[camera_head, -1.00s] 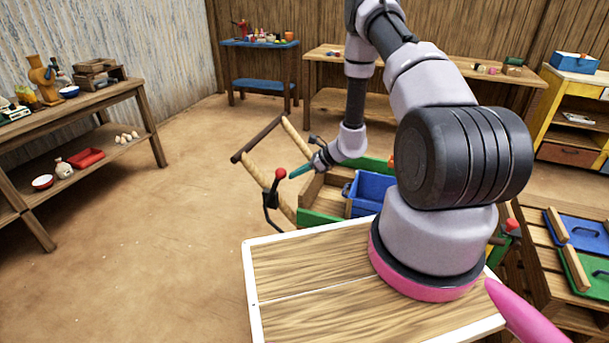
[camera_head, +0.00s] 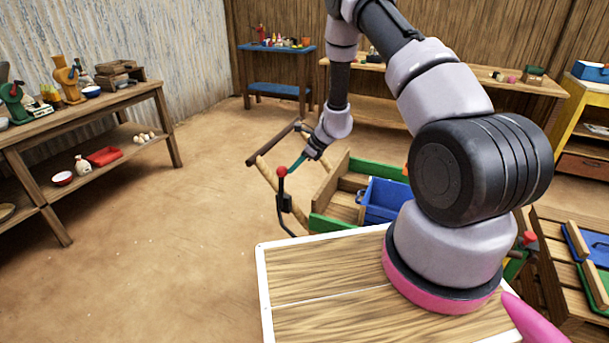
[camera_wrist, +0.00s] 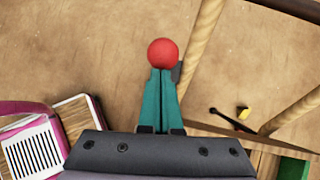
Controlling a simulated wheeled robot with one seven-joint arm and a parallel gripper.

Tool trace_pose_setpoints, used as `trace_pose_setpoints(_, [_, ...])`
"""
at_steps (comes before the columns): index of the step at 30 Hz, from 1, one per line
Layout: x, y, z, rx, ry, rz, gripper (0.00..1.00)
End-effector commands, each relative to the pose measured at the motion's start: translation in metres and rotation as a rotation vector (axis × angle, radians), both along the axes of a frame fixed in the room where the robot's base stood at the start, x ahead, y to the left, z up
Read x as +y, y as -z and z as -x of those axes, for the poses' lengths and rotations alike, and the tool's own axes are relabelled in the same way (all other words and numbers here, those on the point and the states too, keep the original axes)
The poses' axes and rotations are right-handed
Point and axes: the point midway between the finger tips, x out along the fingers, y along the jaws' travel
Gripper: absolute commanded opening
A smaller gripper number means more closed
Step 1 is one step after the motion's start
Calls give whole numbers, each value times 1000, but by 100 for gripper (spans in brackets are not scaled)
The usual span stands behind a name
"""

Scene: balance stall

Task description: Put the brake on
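The brake lever has a red ball knob (camera_head: 281,171) on a black stem (camera_head: 285,203). It stands beside the handles of a wooden cart (camera_head: 337,190) with green sides. In the wrist view the red knob (camera_wrist: 163,53) sits right at the tips of my teal fingers. My gripper (camera_head: 291,168) reaches the knob from the right in the head view. The fingers (camera_wrist: 163,78) lie together with only a thin line between them, so it looks shut. They appear to press against the knob, not around it. The far side of the knob is hidden.
A blue bin (camera_head: 386,201) sits in the cart. Crates with blue and green lids (camera_head: 600,245) stand at the right. A shelf table (camera_head: 75,125) is at the left, a blue one (camera_head: 275,90) behind. Floor at the left is clear.

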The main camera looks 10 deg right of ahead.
Motion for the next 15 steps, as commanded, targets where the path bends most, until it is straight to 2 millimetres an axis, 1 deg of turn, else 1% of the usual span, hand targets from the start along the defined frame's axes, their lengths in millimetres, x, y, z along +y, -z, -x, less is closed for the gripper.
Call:
trace_pose_setpoints(7, [34, -8, -25, 0, 2, -6, 0])
trace_pose_setpoints(15, [64, -8, -46, 1, 4, -6, 0])
